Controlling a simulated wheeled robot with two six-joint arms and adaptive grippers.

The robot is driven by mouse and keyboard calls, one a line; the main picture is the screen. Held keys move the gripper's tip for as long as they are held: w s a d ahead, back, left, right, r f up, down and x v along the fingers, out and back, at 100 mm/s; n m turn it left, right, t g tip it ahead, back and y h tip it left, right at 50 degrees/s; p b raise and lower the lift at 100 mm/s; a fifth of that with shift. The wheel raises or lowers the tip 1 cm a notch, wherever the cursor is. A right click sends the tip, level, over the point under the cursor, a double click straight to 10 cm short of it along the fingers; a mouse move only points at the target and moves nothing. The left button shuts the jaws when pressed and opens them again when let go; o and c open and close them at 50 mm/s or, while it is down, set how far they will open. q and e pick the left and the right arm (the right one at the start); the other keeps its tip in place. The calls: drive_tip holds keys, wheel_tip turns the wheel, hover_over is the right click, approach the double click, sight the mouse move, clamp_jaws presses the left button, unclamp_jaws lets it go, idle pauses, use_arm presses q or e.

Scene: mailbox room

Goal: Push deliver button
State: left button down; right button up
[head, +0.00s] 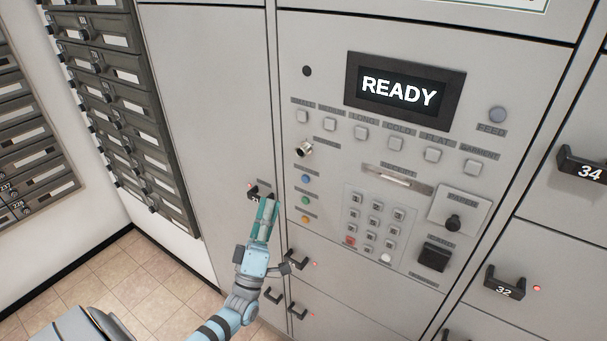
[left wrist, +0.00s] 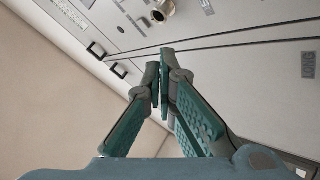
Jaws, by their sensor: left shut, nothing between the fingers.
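A grey control panel (head: 330,125) with a screen reading READY (head: 400,91) fills the middle of the head view. On its left side sit a blue button (head: 305,179), a green button (head: 305,200) and an orange button (head: 306,219). Their small labels are too blurred to read, so I cannot tell which is the deliver button. My left gripper (head: 268,208) is shut and empty, with its fingertips pointing up, left of these buttons in the picture. In the left wrist view the teal fingers (left wrist: 160,75) meet at the tips; no coloured button shows there. My right gripper is not in view.
A row of square grey buttons (head: 361,132) lies below the screen, and a keypad (head: 372,221) lower down. A metal knob (head: 304,148) sticks out above the coloured buttons. Black door handles (head: 296,261) stick out near my left wrist. Dark mailboxes (head: 125,105) line the left wall.

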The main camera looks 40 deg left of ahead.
sight(293, 188)
use_arm(q)
drive_tip(key=shift+w+f, duration=0.15)
drive_tip(key=w+b, duration=0.5)
drive_tip(key=w, duration=0.3)
drive_tip(key=shift+w+b, duration=0.3)
drive_tip(key=shift+a, duration=0.1)
idle(0.7)
idle(0.5)
drive_tip(key=shift+w+b, duration=0.4)
